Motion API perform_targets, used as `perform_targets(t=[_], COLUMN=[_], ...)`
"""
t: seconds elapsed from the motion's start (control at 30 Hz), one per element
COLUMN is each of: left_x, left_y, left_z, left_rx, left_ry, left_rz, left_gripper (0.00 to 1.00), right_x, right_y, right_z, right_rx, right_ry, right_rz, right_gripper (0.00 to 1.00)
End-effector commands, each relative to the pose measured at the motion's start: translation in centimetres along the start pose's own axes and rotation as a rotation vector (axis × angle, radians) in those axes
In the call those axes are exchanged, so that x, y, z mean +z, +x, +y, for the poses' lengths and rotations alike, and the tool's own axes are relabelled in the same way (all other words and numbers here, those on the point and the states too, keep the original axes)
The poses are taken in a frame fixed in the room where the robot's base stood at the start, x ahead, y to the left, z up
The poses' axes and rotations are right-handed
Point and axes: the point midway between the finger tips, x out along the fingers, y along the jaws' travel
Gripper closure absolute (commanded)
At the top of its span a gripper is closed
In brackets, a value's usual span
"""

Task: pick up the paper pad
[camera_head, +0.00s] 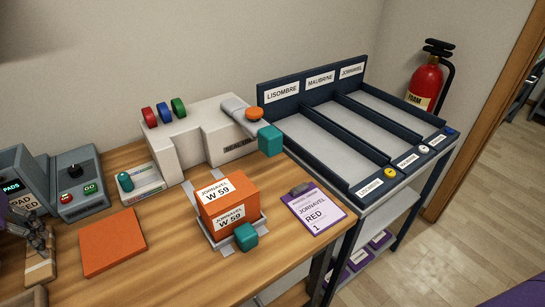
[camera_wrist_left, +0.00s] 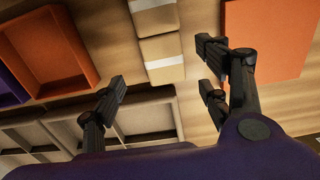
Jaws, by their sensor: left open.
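Tan blocks with white bands (camera_wrist_left: 162,50), which look like the paper pads, lie in a row on the wooden table in the left wrist view. My left gripper (camera_wrist_left: 160,85) is open, its dark fingers spread to either side of the row's near end. I cannot tell how far above the blocks the fingers are. In the head view my left gripper (camera_head: 35,238) is at the left edge, over a pale tan block (camera_head: 41,268) partly hidden by it. My right gripper is out of view.
An orange sheet (camera_head: 112,241) lies right of the left gripper. A control box (camera_head: 78,187) stands behind it. The white press (camera_head: 195,140), an orange box (camera_head: 229,204) and a clipboard (camera_head: 313,208) are further right. The left wrist view shows an orange tray (camera_wrist_left: 48,50).

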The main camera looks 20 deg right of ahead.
Motion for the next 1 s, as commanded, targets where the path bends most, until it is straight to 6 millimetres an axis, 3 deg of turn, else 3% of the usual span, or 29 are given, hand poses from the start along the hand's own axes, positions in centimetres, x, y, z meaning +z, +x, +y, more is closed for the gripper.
perform_targets(t=[0.5,0.7,1.0], left_x=[-0.2,-0.2,-0.2], left_y=[5.9,6.0,6.0], left_z=[-0.6,-0.6,-0.6], left_rx=[-0.002,-0.001,-0.001], left_ry=[0.001,0.001,0.001], left_rz=[0.000,-0.002,-0.002], left_gripper=[0.31,0.31,0.68], right_x=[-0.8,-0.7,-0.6], right_y=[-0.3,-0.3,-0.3], right_z=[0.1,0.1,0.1], right_rx=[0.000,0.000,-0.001], right_ry=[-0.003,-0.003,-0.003], right_rz=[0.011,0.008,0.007], right_gripper=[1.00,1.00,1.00])
